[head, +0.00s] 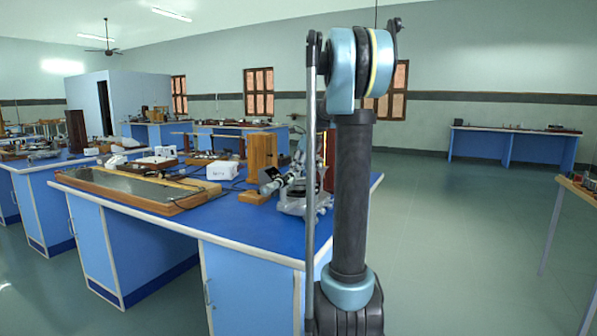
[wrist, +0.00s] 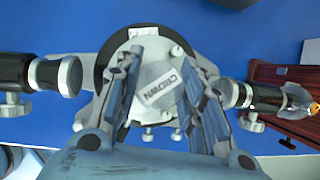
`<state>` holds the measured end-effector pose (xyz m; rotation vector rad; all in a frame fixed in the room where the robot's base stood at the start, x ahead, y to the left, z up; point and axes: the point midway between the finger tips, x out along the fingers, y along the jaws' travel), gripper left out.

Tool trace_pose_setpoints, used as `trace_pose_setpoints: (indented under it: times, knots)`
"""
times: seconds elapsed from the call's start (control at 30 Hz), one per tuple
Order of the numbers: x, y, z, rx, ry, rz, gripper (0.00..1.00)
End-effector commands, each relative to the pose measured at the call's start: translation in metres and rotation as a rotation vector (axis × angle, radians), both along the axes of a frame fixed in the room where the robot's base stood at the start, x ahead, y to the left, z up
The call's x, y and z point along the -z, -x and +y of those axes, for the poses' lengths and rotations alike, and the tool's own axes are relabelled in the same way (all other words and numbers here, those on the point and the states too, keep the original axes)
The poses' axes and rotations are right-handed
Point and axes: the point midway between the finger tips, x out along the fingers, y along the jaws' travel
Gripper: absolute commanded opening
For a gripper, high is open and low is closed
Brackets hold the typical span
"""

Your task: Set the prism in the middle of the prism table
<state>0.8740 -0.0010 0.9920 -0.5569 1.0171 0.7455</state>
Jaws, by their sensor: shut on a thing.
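In the head view the spectrometer (head: 297,200) stands on the blue bench, partly behind my arm. My gripper and the prism are hidden there.
Spectrometer tubes flank the table at left (wrist: 40,73) and right (wrist: 262,97) in the wrist view. On the blue bench (head: 235,228) are a wooden stand (head: 261,153), a white box (head: 221,170) and a long wooden-framed board (head: 135,187).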

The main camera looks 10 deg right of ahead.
Motion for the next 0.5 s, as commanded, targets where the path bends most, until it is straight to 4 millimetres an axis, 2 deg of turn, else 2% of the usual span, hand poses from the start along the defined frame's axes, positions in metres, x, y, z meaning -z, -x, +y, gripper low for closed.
trace_pose_setpoints:
  times: [0.33,0.37,0.4,0.5]
  knots:
    - [0.004,-0.0002,0.0001,0.0,0.0,0.0,0.06]
    - [0.0044,-0.0002,0.0001,0.0,0.0,0.0,0.38]
    - [0.0042,-0.0002,0.0001,0.0,0.0,0.0,0.45]
    - [0.0041,-0.0003,0.0001,0.0,0.0,0.0,0.45]
